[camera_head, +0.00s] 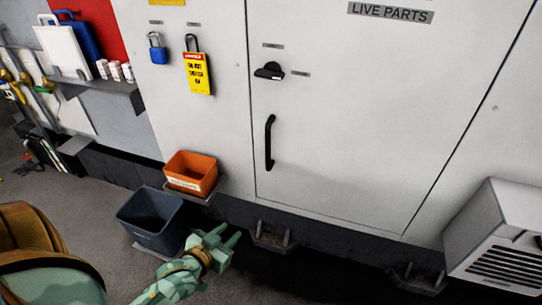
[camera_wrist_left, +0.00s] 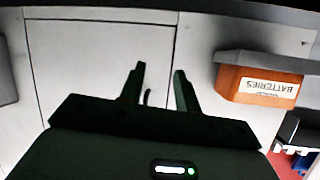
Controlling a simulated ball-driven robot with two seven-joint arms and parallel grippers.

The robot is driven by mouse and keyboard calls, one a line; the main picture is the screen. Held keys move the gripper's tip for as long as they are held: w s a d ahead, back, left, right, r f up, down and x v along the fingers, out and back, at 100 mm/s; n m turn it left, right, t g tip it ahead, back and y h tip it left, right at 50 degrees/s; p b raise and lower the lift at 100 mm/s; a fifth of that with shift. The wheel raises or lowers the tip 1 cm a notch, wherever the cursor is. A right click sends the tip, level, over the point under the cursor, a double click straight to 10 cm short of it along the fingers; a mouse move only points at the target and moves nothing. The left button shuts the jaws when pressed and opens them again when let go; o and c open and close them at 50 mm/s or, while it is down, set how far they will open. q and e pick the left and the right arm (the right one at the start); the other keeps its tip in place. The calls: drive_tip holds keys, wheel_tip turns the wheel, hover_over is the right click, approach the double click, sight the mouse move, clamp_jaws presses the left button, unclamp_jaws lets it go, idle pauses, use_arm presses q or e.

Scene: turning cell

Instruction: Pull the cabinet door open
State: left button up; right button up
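The cabinet door (camera_head: 350,120) is a large white panel that sits shut in the white cabinet front. Its black bar handle (camera_head: 270,143) is upright near the door's left edge. A black turn latch (camera_head: 269,71) sits above the handle. My left gripper (camera_head: 229,233) is below and left of the handle, open and empty, apart from the door. In the left wrist view, which looks upside down, my open fingers (camera_wrist_left: 159,73) show with the dark handle (camera_wrist_left: 147,97) small between them. My right gripper is in neither view.
An orange bin (camera_head: 190,172) on a small shelf and a grey bin (camera_head: 152,220) stand left of the door. A blue padlock (camera_head: 157,48) and yellow tag (camera_head: 197,73) hang on the cabinet. A vented white box (camera_head: 505,238) stands at right.

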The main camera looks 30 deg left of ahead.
use_arm(q)
drive_tip(key=w+d+r+t, duration=0.1)
drive_tip(key=w+r+t, duration=0.25)
drive_tip(key=r, duration=1.35)
drive_tip(key=b, duration=0.3)
hover_over(268, 167)
drive_tip(key=shift+w+a+f+n+t+h, duration=0.2)
drive_tip(key=shift+w+n+t+h, duration=0.15)
drive_tip(key=shift+n+t, duration=0.1)
drive_tip(key=shift+c, duration=0.3)
clamp_jaws()
